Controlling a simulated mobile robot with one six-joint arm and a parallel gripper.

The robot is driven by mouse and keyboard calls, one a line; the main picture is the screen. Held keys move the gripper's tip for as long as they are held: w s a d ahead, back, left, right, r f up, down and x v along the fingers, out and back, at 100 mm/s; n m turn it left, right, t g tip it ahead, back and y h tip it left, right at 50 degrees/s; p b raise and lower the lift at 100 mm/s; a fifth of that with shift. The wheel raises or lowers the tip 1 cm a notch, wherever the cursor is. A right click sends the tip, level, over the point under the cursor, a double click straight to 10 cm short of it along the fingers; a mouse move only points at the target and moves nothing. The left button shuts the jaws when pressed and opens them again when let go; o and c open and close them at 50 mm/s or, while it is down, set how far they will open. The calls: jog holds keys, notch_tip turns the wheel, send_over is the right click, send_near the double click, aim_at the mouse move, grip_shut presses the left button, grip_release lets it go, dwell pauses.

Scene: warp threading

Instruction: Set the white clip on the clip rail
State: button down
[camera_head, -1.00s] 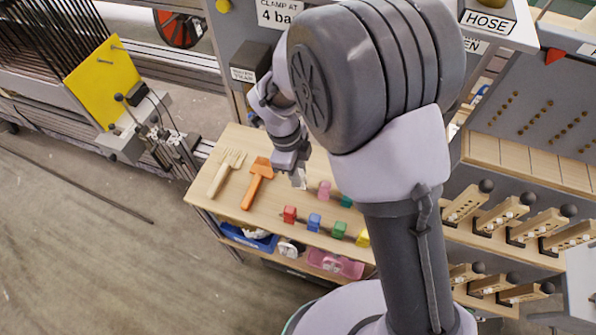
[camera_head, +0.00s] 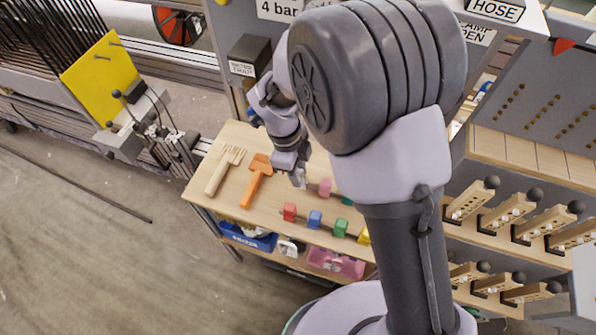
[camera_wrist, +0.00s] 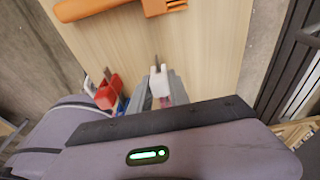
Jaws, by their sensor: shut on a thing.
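My gripper (camera_wrist: 160,92) is shut on the white clip (camera_wrist: 159,82), which stands upright between the fingertips in the wrist view. In the head view my gripper (camera_head: 298,180) is over the wooden table top, left of the pink clip (camera_head: 325,187) and behind the red clip (camera_head: 289,211). I cannot make out the white clip clearly there. Red, blue (camera_head: 314,219), green (camera_head: 340,228) and yellow (camera_head: 363,236) clips stand in a front row, with dark rail (camera_head: 302,216) showing between them. The red clip (camera_wrist: 107,96) is left of my gripper in the wrist view.
An orange tool (camera_head: 257,180) and a wooden comb (camera_head: 224,171) lie on the table's left part. A second green clip is partly hidden by my arm. A blue bin (camera_head: 250,239) and a pink bin (camera_head: 335,264) sit on the shelf below.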

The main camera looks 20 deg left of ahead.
jog(key=shift+f, duration=0.3)
jog(key=c, duration=1.1)
grip_release()
jog(key=shift+c, duration=0.2)
